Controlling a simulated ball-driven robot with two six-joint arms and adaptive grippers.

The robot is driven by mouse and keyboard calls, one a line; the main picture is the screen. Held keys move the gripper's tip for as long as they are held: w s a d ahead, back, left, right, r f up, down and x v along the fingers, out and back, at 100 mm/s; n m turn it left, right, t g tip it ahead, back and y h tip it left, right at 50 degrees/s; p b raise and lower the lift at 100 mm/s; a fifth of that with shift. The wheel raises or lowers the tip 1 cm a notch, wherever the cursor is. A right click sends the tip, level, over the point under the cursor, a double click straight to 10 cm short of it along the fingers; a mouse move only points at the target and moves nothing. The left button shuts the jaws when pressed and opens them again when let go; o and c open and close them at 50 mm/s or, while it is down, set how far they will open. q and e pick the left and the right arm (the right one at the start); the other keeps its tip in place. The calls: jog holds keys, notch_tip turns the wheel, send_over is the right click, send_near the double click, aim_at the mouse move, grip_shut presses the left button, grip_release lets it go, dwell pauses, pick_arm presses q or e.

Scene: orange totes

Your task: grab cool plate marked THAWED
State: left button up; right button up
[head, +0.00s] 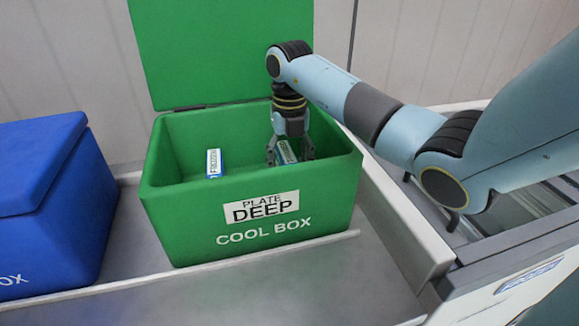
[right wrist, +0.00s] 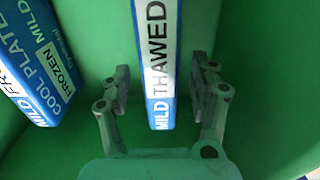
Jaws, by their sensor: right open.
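The cool plate marked THAWED (right wrist: 157,55) stands edge-up inside the open green cool box (head: 165,215), on its right side. It also shows in the head view (head: 286,153), partly hidden by my gripper. My right gripper (head: 289,158) reaches down into the box from above. Its fingers are open, one on each side of the THAWED plate, as the right wrist view shows (right wrist: 160,85). I see a gap between each finger and the plate. A second cool plate, marked FROZEN (head: 213,163), stands to the left in the same box (right wrist: 38,60). My left gripper is not in view.
The green box's lid (head: 220,50) stands up at the back. Its front label reads PLATE DEEP. A closed blue box (head: 45,200) stands to the left. The box walls are close around my gripper. A raised ledge (head: 400,225) runs along the right.

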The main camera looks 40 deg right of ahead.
grip_shut()
dwell(0.4)
